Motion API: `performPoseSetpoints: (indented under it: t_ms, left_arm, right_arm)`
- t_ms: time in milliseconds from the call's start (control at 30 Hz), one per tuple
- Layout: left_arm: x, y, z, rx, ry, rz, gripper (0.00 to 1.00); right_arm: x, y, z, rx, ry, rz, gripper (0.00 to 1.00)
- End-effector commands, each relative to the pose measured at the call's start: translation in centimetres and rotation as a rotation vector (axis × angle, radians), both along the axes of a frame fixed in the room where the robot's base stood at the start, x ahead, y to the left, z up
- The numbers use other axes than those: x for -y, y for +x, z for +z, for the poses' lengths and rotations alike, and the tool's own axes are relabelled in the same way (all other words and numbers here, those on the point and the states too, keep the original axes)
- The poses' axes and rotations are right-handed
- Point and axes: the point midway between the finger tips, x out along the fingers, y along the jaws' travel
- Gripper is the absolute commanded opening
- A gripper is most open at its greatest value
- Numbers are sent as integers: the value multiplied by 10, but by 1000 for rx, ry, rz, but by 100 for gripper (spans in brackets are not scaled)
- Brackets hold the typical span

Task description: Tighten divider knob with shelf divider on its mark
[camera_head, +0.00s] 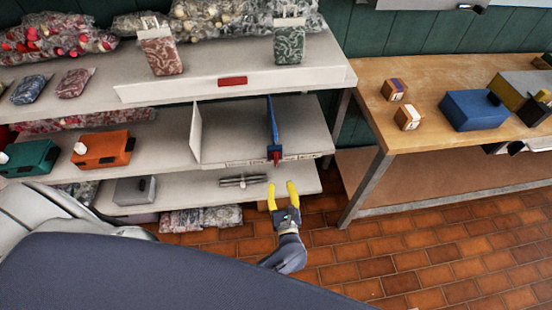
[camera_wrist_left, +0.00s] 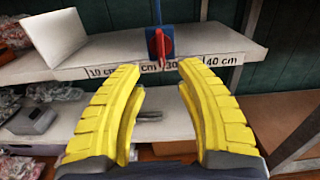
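The blue shelf divider (camera_head: 271,118) stands upright on the middle shelf. Its red knob (camera_head: 275,154) is at the shelf's front edge, and in the left wrist view the knob (camera_wrist_left: 159,45) shows a roughly upright grip on a blue base. A scale strip (camera_wrist_left: 105,72) runs along that edge; 10, 30 and 40 cm are readable, another label is partly hidden by a finger. The knob is just left of the 30; I cannot tell the exact mark. My left gripper (camera_head: 281,187) is open and empty, below and in front of the knob, not touching it. My right gripper is not in view.
A white divider (camera_head: 196,132) stands left of the blue one. An orange bin (camera_head: 103,149) and a green bin (camera_head: 30,158) sit further left. The lower shelf (camera_head: 225,198) holds a metal part (camera_head: 243,181). A wooden workbench (camera_head: 378,80) stands at the right.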

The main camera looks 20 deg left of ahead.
Motion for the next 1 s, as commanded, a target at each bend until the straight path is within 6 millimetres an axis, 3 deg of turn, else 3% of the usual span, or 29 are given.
performPoseSetpoints:
  t_ms: [300, 600, 1000]
  left_arm:
    - [-29, 53, 0, 1, 3, 0, 34]
    - [-51, 93, 0, -1, 3, 0, 34]
    - [-62, 113, -1, -3, 3, -1, 34]
  right_arm:
    - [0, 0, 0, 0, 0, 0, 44]
    - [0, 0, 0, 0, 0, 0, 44]
    - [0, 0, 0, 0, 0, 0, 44]
